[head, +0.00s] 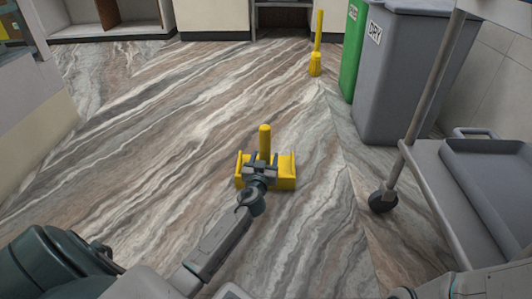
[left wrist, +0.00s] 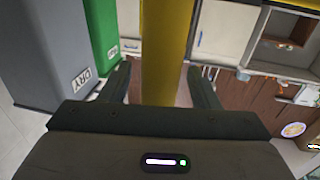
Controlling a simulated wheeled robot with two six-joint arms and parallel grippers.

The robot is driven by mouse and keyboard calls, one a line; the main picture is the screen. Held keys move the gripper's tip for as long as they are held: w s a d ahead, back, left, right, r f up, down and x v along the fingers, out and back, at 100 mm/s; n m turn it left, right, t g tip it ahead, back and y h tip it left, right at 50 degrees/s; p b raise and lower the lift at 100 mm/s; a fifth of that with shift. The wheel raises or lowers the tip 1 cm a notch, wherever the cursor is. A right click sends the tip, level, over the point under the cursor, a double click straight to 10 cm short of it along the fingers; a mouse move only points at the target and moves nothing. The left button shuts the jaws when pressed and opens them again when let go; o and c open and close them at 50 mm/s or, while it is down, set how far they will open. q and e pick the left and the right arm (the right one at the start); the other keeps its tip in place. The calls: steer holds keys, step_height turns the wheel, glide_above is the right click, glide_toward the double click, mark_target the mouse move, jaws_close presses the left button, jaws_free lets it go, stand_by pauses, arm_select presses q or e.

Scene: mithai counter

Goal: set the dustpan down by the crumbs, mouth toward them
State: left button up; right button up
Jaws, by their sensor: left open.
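The yellow dustpan (head: 285,181) is on the marble-patterned floor in the middle of the head view, with its yellow handle (head: 265,140) standing upright. My left gripper (head: 261,168) is at the handle, in front of the pan. In the left wrist view the handle (left wrist: 166,50) stands between the two spread fingers of the left gripper (left wrist: 163,85), with a gap visible on both sides. The gripper is open and hides part of the pan. I cannot make out any crumbs. My right gripper is not in view.
A yellow broom (head: 316,65) stands farther back. A green bin (head: 352,55) and a grey bin (head: 400,75) labelled DRY stand at the right. A grey trolley (head: 490,190) with a dark caster is at the right front. The floor left of the dustpan is clear.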

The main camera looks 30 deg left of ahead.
arm_select(q)
steer(key=p+v, duration=0.2)
steer(key=v, duration=0.7)
steer(key=shift+s, duration=0.3)
